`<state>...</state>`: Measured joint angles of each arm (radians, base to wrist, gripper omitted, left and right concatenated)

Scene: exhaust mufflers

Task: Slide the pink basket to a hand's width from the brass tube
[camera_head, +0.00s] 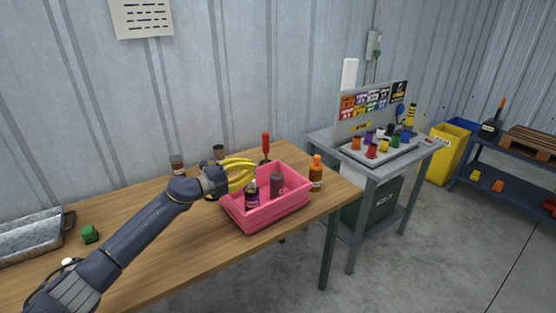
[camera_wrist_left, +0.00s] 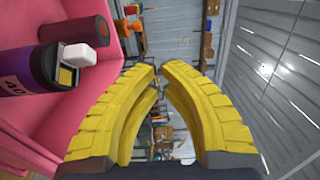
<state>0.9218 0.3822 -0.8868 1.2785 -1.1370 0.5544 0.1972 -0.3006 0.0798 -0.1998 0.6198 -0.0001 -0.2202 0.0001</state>
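The pink basket (camera_head: 268,220) stands on the wooden table near its right end, with a purple-and-black bottle (camera_head: 252,193) and a dark grey-brown bottle (camera_head: 277,185) inside. Its pink wall (camera_wrist_left: 95,12) fills the left of the left wrist view, with the purple bottle (camera_wrist_left: 35,75) close by. My left gripper (camera_head: 254,173) is at the basket's back left rim, its yellow fingers partly open and empty; I cannot tell whether they touch it. A short dark-and-tan cylinder (camera_head: 219,153) behind the gripper may be the brass tube, but I cannot tell. My right gripper is out of view.
An orange bottle (camera_head: 316,171) stands right of the basket, a red-handled screwdriver (camera_head: 266,146) behind it. A brown bottle (camera_head: 177,164) stands behind my left arm. The table's front edge is near the basket.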

